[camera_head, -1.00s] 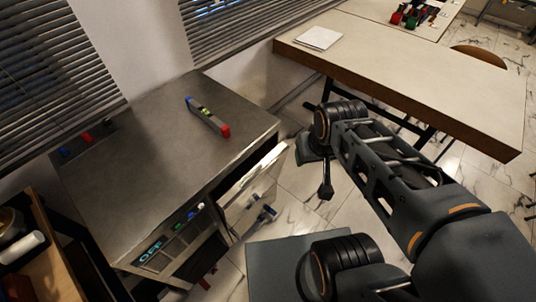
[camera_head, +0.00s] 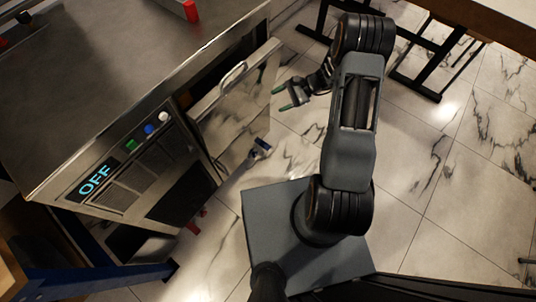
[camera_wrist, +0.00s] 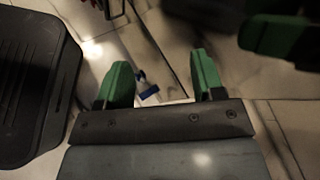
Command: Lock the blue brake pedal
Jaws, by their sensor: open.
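The blue brake pedal (camera_head: 262,145) is low near the floor, below the open steel door of the cabinet. It also shows small in the wrist view (camera_wrist: 149,92), beyond the gap between my fingers. My gripper (camera_head: 281,97) has green fingertips and is open and empty. It is beside the open door, above the pedal in the picture and apart from it. In the wrist view the two green fingers (camera_wrist: 162,72) stand wide apart. I cannot tell whether the pedal is up or down.
The steel cabinet (camera_head: 100,60) has an OFF display (camera_head: 95,181) and green, blue and white buttons. Its open door (camera_head: 235,95) stands close to my gripper. A red part (camera_head: 195,222) is low under the cabinet. Marble floor (camera_head: 420,160) is free to the right.

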